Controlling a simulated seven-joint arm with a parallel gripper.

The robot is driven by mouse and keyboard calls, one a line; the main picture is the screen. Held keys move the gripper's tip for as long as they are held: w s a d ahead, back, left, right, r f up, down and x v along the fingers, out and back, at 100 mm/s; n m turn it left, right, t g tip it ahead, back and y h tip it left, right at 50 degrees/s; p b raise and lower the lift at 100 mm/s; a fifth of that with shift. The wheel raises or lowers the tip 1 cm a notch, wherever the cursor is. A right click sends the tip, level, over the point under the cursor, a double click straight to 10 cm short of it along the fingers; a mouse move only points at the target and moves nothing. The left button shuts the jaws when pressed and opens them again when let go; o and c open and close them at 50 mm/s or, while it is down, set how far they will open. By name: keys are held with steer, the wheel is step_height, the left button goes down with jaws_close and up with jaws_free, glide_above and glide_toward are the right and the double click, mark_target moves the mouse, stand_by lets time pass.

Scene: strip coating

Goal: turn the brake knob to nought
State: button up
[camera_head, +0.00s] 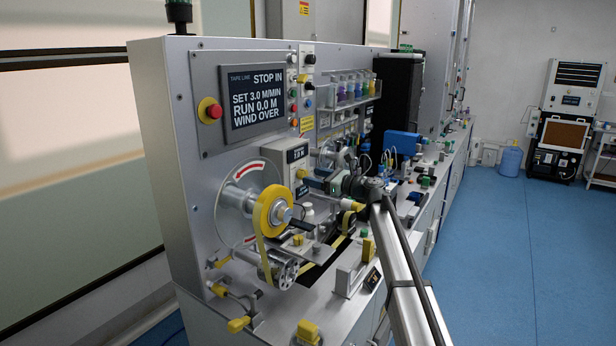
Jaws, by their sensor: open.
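A light grey box (288,158) with a small dark display sits on the machine's front panel, right of the yellow tape reel. The display seems to read a number in N, too small to read surely. A yellow knob (301,173), which looks like the brake knob, is on its lower right. My gripper (311,181) points left from the wrist, its tips close to the knob. It is open. I cannot tell whether the fingers are around the knob or only beside it. The knob's pointer and scale cannot be made out.
A yellow tape reel (272,211) with a clear disc is left of the box. A screen (252,98) reads STOP IN, SET 3.0 M/MIN, RUN 0.0 M, WIND OVER. A red stop button (210,110) is beside it. Rollers and yellow-handled parts crowd the bench below my arm.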

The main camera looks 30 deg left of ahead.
mark_target(306, 174)
steer(key=shift+a, duration=1.7)
steer(key=c, duration=1.1)
